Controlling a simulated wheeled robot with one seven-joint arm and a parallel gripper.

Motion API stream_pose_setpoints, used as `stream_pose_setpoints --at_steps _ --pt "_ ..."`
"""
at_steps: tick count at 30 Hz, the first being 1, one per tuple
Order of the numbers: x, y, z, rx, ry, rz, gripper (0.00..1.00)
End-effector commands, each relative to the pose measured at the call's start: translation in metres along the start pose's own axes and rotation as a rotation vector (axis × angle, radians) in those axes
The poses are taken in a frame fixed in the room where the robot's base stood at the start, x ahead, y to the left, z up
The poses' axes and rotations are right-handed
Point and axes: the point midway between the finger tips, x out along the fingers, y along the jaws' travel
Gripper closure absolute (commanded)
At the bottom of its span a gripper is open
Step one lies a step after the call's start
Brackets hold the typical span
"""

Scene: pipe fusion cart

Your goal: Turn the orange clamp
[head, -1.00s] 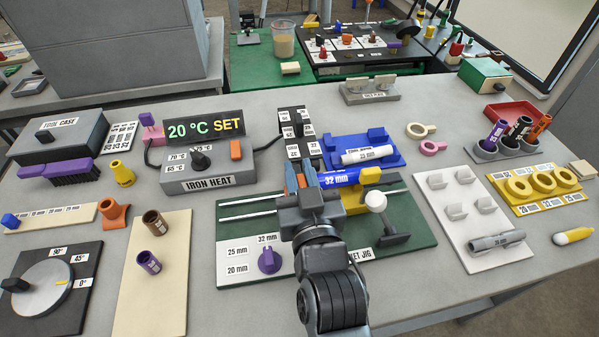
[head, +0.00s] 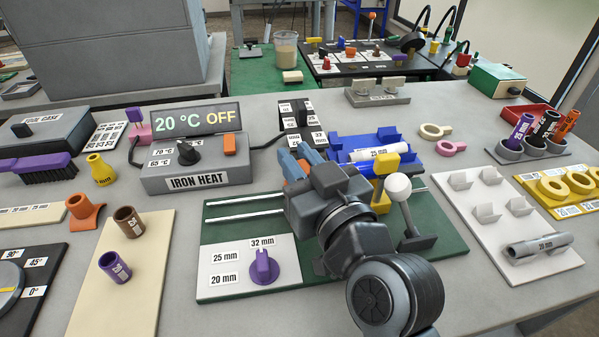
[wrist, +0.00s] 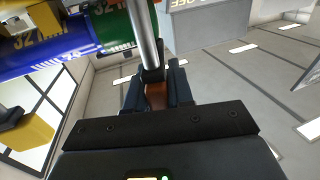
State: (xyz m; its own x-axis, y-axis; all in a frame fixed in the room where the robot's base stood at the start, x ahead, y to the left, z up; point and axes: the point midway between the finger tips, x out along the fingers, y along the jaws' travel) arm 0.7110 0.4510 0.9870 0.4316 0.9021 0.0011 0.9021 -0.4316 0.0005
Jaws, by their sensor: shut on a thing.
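The orange clamp shows in the wrist view as an orange-brown piece (wrist: 155,97) between my fingers, with a metal rod (wrist: 147,45) running up from it. My gripper (wrist: 155,84) is shut on this piece. In the head view my gripper (head: 300,162) is over the left part of the green jig (head: 440,225), with a little orange beside its fingers. My gripper and arm hide most of the clamp there. A blue 32 mm piece (wrist: 45,48) and a green piece (wrist: 125,24) lie close to the rod in the wrist view.
The iron heater (head: 197,178) stands left of my gripper, its display reading 20 °C OFF. A white-knobbed lever (head: 398,187) and yellow block (head: 381,190) stand close on the right. A purple dial (head: 263,266) is in front. A blue rack (head: 350,142) lies behind.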

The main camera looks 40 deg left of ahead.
Motion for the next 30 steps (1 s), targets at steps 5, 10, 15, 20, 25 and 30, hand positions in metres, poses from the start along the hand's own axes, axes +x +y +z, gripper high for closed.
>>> stream_pose_setpoints --at_steps 5,10,15,20,25,30 --pt "-0.001 0.001 0.0 -0.001 -0.002 -0.001 1.0" --pt "-0.002 0.001 0.0 0.0 -0.002 -0.001 1.0" --pt "-0.001 0.001 0.0 0.0 -0.001 -0.002 0.62" --pt "-0.001 0.0 0.0 0.0 -0.001 -0.003 0.57" --pt "-0.003 0.0 0.001 0.0 -0.001 -0.003 0.57" --pt "-0.024 0.001 0.002 0.0 -0.001 0.0 0.57"
